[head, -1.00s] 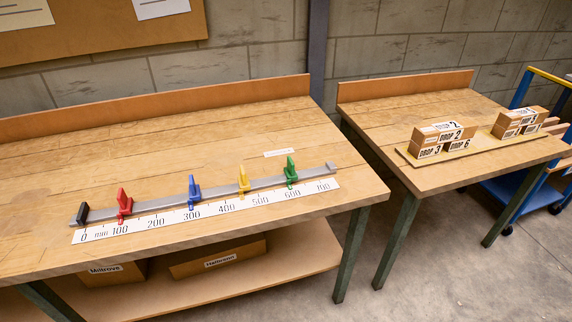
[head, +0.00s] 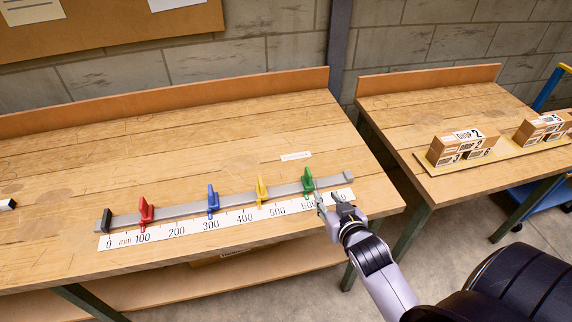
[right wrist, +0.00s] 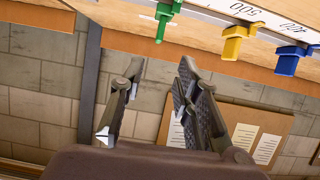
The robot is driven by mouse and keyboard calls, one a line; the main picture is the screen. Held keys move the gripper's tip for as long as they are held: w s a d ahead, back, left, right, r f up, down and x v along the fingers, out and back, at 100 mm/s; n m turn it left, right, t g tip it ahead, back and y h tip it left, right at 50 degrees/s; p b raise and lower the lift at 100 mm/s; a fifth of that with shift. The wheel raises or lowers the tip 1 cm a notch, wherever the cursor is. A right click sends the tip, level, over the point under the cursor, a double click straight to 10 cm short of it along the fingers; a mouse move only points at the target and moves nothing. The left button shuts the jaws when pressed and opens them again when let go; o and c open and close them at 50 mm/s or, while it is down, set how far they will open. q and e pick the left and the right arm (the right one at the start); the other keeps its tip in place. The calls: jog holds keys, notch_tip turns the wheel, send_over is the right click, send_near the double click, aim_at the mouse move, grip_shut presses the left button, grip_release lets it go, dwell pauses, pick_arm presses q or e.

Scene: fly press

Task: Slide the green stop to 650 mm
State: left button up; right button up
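The green stop (head: 307,183) stands upright on the grey rail (head: 237,201), close to the 600 mark of the white scale (head: 180,229). My right gripper (head: 331,198) is open and empty, just right of the green stop and near the scale's right end, apart from the stop. In the right wrist view its two fingers (right wrist: 161,68) are spread, with the green stop (right wrist: 166,18) beyond their tips. A small black and white piece at the head view's left edge may be part of my left gripper; its state does not show.
Yellow (head: 262,190), blue (head: 213,201) and red (head: 146,212) stops stand farther left on the rail, with a black end block (head: 106,220) at zero. A small white label (head: 296,156) lies behind the rail. Cardboard boxes (head: 462,145) stand on the right table.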

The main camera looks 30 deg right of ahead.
aim_at(311, 177)
jog(key=x, duration=0.8)
jog(key=p+x, duration=0.1)
jog(key=x, duration=0.8)
jog(key=shift+w+d+r, duration=0.1)
jog(key=shift+d+r, duration=0.05)
jog(key=shift+r, duration=0.05)
grip_shut()
